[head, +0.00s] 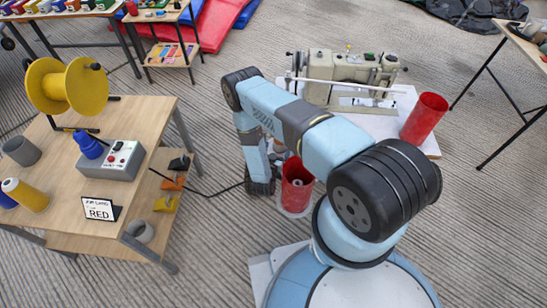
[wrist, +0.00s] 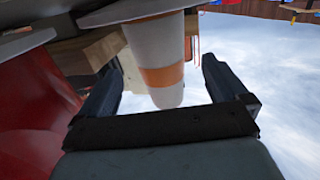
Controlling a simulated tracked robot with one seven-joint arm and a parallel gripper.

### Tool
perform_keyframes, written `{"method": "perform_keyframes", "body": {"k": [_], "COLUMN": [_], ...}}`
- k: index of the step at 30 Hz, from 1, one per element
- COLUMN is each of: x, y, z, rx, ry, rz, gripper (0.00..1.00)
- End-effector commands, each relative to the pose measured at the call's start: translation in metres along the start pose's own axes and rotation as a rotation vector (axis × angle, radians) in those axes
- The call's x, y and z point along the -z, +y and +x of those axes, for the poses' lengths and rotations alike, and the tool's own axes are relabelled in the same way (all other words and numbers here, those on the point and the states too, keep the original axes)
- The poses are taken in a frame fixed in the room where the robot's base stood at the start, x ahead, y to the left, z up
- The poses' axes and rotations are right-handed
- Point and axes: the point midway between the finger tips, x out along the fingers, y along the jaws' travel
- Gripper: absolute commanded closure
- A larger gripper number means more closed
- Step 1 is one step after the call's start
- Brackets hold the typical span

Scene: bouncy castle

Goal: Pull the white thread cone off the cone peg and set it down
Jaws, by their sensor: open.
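A white cone with an orange band (wrist: 160,55) stands between the two fingers of my gripper (wrist: 168,78) in the wrist view. Its narrow rounded end points toward my palm. The fingers are open, with a gap visible on the right side; on the left, I cannot tell how close the finger is. The cone peg is not visible, and I cannot tell how the cone is supported. In the head view my arm hides most of the gripper, and I cannot make out the cone there.
A red surface (wrist: 40,120) lies close to the left finger, and a wooden piece (wrist: 88,50) is behind it. In the head view, a red open container (head: 297,188) is beside my forearm. A sewing machine (head: 345,70) and a red cylinder (head: 424,118) are on a white table behind.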

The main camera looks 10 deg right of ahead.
Motion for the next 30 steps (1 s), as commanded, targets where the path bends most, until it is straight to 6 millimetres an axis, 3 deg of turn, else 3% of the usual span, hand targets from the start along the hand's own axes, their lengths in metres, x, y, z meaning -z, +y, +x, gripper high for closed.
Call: {"method": "perform_keyframes", "body": {"k": [6,12,26,30], "x": [0.001,0.000,0.000,0.000], "y": [0.001,0.001,0.000,0.000], "z": [0.035,0.056,0.065,0.065], "rx": [-0.001,-0.001,0.000,0.000], "ry": [0.002,0.001,0.000,0.000], "rz": [0.001,0.001,0.000,0.000], "gripper": [0.00,0.00,0.00,0.14]}}
